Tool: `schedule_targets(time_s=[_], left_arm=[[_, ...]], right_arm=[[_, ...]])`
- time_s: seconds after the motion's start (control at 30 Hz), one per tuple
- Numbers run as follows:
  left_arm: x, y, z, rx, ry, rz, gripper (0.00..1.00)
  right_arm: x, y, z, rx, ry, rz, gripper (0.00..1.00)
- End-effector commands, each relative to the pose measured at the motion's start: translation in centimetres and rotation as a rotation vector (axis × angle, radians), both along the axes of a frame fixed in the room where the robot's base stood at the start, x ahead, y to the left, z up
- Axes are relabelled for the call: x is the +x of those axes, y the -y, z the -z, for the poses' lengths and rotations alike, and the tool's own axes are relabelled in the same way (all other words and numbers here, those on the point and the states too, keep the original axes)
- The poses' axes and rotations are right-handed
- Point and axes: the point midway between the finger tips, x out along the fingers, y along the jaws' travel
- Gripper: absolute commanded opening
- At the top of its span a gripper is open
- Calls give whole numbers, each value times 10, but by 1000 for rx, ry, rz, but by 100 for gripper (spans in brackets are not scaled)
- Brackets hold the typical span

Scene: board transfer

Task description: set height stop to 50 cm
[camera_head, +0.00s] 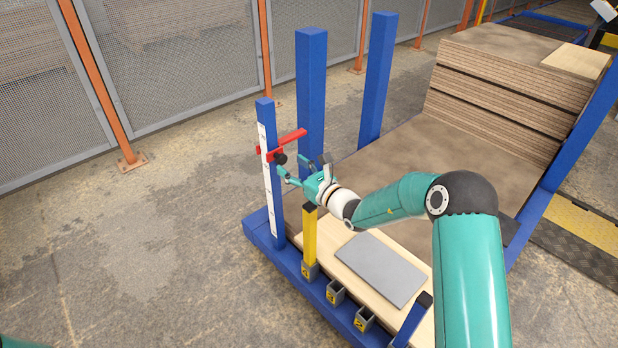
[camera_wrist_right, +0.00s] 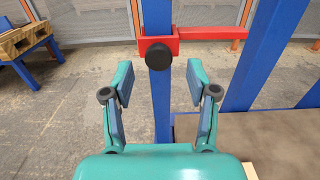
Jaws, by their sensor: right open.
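The height stop is a red slider with a red arm (camera_head: 290,140) on a blue post (camera_head: 266,110) with a white scale strip (camera_head: 268,185). Its black knob (camera_head: 280,158) faces my right gripper (camera_head: 282,174). In the right wrist view the red slider (camera_wrist_right: 205,33) sits high on the post, and the black knob (camera_wrist_right: 159,57) is between and beyond the fingertips. My right gripper (camera_wrist_right: 158,84) is open, its fingers to either side of the post and apart from the knob. The scale numbers are too small to read. My left gripper is not in view.
Two taller blue posts (camera_head: 311,95) stand behind the stop. A yellow post (camera_head: 309,235) rises near the front edge beside numbered sockets (camera_head: 335,292). A grey plate (camera_head: 381,269) lies right of it. Stacked boards (camera_head: 515,85) fill the back right. Floor at left is clear.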

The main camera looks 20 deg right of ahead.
Motion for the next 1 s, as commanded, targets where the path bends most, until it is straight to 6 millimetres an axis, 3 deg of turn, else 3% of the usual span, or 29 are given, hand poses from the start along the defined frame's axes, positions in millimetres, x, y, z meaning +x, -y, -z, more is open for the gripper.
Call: schedule_targets(time_s=[0.2,0.33,0.77,0.87,1.0], left_arm=[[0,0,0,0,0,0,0],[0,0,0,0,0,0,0],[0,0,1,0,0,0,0],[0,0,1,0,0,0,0],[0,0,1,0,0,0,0]], right_arm=[[-40,16,0,2,0,3,58],[-55,21,-1,1,2,1,58],[-62,23,0,1,3,0,58],[-65,17,5,-9,-11,-21,58],[-82,-16,36,-78,-93,-144,58]])
